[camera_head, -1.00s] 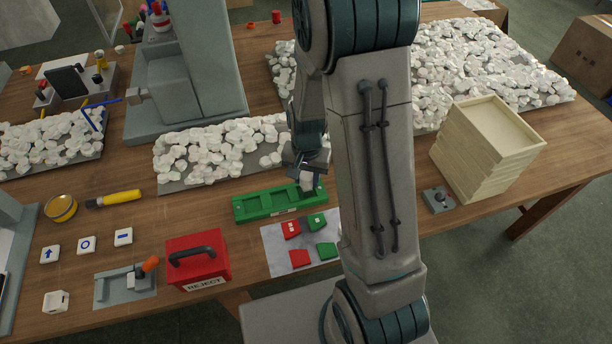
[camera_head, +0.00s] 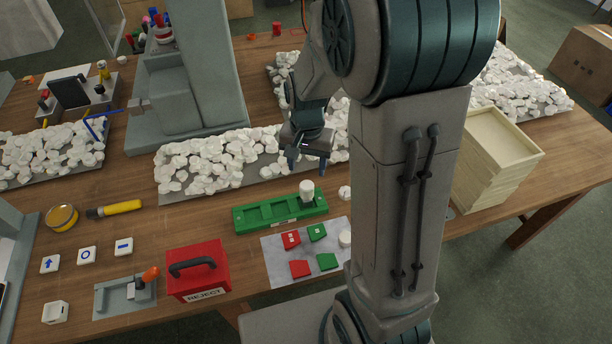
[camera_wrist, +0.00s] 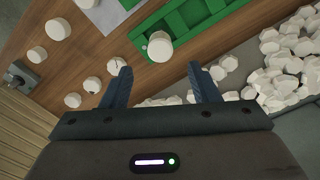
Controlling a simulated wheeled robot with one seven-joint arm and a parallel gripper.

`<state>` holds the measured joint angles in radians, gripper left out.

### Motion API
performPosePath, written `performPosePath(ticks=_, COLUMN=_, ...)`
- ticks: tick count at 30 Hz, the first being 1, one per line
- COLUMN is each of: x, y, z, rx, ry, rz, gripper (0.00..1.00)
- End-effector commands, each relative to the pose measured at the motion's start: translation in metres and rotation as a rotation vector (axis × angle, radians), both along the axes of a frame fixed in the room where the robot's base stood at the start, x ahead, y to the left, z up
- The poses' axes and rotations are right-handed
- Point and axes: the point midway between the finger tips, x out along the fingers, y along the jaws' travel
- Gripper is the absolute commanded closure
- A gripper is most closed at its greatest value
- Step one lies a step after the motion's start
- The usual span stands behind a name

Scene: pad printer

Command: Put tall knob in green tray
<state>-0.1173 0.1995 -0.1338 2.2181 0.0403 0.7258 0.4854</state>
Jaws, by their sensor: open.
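The tall white knob (camera_head: 307,190) stands upright at the right end of the green tray (camera_head: 262,214). In the wrist view the knob (camera_wrist: 160,47) shows from above at the end of the green tray (camera_wrist: 181,19), just beyond my fingertips. My gripper (camera_head: 308,166) is open and empty, above and slightly behind the knob, apart from it. In the wrist view the fingers of my gripper (camera_wrist: 158,74) are spread with nothing between them.
Several loose white knobs, one of them here (camera_head: 344,192), lie right of the tray, partly hidden by my arm. A sheet with red and green tiles (camera_head: 327,262) lies in front. The red reject box (camera_head: 198,270) is front left. White pieces (camera_head: 215,160) are heaped behind. Wooden trays (camera_head: 495,150) are stacked right.

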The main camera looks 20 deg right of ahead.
Motion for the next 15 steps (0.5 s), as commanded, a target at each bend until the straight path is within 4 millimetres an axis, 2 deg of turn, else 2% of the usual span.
performPosePath(ticks=3, x=0.001, y=0.0, z=0.017, rx=-0.001, ry=-0.003, rz=0.001, gripper=0.45)
performPosePath(ticks=8, x=-0.002, y=0.0, z=0.029, rx=0.001, ry=-0.005, rz=0.009, gripper=0.45)
performPosePath(ticks=11, x=-0.011, y=0.0, z=0.042, rx=0.006, ry=-0.027, rz=0.043, gripper=0.45)
performPosePath(ticks=15, x=-0.037, y=0.001, z=0.07, rx=0.013, ry=-0.081, rz=0.143, gripper=0.45)
